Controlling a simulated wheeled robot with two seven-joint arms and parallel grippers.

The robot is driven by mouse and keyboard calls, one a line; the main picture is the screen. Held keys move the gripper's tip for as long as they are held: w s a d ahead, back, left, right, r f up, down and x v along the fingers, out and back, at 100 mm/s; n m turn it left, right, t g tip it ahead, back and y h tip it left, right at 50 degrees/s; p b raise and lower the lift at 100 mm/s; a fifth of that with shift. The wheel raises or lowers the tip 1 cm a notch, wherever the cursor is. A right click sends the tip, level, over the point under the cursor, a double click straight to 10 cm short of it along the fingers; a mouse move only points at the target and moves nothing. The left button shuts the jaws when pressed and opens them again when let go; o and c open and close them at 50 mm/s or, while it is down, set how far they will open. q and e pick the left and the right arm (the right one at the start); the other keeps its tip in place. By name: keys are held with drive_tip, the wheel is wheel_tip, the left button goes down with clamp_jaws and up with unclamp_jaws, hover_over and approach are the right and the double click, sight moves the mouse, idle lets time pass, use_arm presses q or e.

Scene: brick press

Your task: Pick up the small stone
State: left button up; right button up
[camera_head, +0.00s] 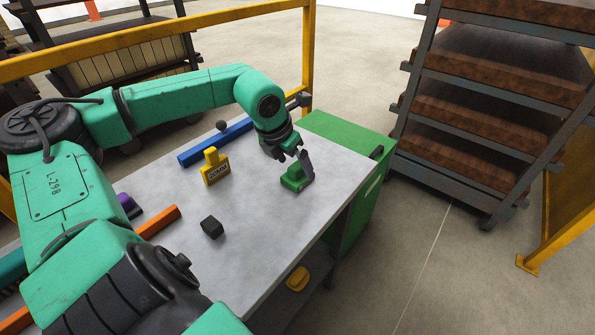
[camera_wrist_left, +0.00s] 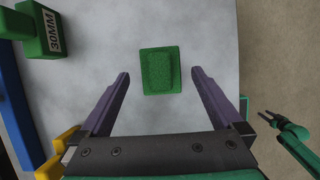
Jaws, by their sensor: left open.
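A small dark rounded lump (camera_head: 221,125), which looks most like a stone, lies beyond the blue bar in the head view. A black cube-like piece (camera_head: 212,228) lies nearer, on the bare tabletop. I cannot tell for sure which one the task means. My left gripper (camera_head: 298,160) is open over a green textured block with a wider base (camera_head: 295,183). In the left wrist view this block (camera_wrist_left: 160,72) sits between the two purple-grey fingers, with gaps on both sides. My right gripper (camera_wrist_left: 268,116) shows small at the right of that view, its prongs apart, clear of the table.
On the grey table (camera_head: 255,215) are a blue bar (camera_head: 213,142), an orange bar (camera_head: 157,222) and a yellow labelled block (camera_head: 215,172). A green block marked 30MM (camera_wrist_left: 50,35) shows in the left wrist view. A yellow rail (camera_head: 150,35) and brick rack (camera_head: 480,100) stand beyond.

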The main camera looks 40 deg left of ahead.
sight(296, 165)
use_arm(q)
drive_tip(key=x, duration=0.3)
drive_tip(key=shift+w+f, duration=0.1)
clamp_jaws()
wheel_tip(296, 165, up, 20)
idle(0.5)
